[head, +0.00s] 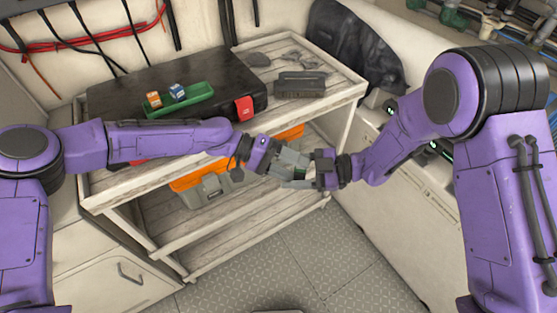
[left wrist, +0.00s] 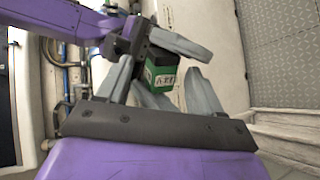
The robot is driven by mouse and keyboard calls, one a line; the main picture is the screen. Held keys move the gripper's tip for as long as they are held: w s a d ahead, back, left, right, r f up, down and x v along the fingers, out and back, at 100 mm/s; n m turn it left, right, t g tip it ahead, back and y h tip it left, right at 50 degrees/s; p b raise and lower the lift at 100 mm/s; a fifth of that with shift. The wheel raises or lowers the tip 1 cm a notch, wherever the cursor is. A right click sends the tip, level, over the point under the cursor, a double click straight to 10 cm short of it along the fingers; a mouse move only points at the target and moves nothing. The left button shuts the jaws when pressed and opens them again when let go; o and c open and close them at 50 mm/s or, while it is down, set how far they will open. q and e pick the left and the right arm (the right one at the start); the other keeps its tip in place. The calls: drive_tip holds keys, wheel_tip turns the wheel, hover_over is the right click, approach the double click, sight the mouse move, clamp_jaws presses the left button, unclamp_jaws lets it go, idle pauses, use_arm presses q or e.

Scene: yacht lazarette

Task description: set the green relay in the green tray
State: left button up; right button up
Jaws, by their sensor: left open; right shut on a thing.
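The green tray (head: 205,92) lies on the black case at the back left of the bench, with an orange relay (head: 154,99) and a blue relay (head: 177,91) in it. The green relay (left wrist: 160,79), with a pale printed label, shows in the left wrist view. My right gripper (head: 302,172) is shut on it, in front of the bench. My left gripper (head: 291,163) is open, facing the right one, with its fingers on either side of the relay. I cannot tell whether they touch it. In the head view the fingers mostly hide the relay.
The black case (head: 120,100) with a red latch tag (head: 244,108) fills the bench's left part. A dark grey block (head: 300,85) stands to its right. An orange and grey toolbox (head: 212,188) sits on the lower shelf. The floor (head: 290,255) is clear.

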use_arm(q)
drive_tip(key=c, duration=1.1)
clamp_jaws()
use_arm(e)
drive_tip(key=o, duration=1.1)
